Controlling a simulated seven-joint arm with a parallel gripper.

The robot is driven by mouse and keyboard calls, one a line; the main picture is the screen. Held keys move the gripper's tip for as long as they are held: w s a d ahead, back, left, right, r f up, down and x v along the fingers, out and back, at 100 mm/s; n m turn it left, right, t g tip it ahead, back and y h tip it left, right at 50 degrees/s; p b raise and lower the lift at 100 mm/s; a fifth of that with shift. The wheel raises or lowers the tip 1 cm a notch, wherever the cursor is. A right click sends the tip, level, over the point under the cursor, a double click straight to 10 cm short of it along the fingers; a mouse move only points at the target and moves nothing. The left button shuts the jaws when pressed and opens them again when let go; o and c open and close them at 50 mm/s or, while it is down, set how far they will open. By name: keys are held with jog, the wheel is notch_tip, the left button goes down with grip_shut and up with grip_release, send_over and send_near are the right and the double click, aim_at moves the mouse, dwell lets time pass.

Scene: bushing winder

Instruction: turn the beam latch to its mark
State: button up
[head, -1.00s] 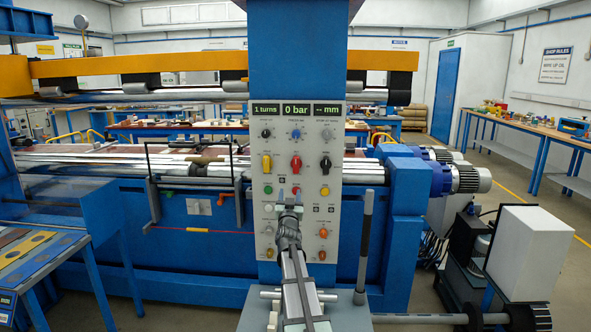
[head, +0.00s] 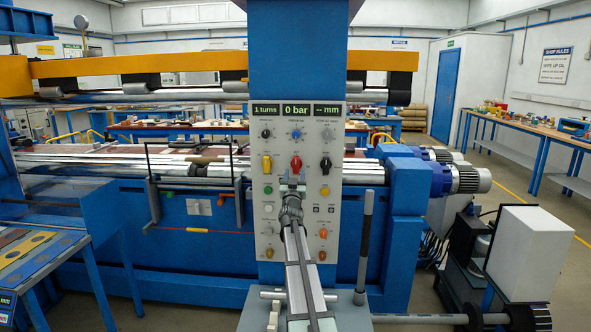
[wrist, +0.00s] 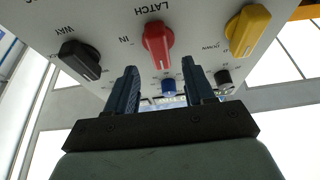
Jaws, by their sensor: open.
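The beam latch is the red knob (head: 296,163) in the middle of the panel. In the wrist view the red knob (wrist: 158,44) has the upside-down word LATCH beside it and IN near one side. Its grip bar looks close to upright in the head view; I cannot make out its mark. My gripper (head: 291,181) is just below the knob in the head view. In the wrist view my gripper (wrist: 160,67) is open and empty, its two fingers pointing at the panel with the red knob just beyond the gap between their tips. No contact shows.
A yellow knob (head: 266,164) and a black knob (head: 326,164) flank the red one. In the wrist view the black knob (wrist: 80,60) is left and the yellow knob (wrist: 248,31) right. A blue knob (wrist: 168,87) shows between the fingers. Grey panel (head: 280,220) surrounds them.

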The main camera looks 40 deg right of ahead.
aim_at(296, 166)
jog(key=x, duration=0.5)
jog(key=shift+a, duration=0.1)
jog(key=shift+c, duration=0.2)
grip_shut()
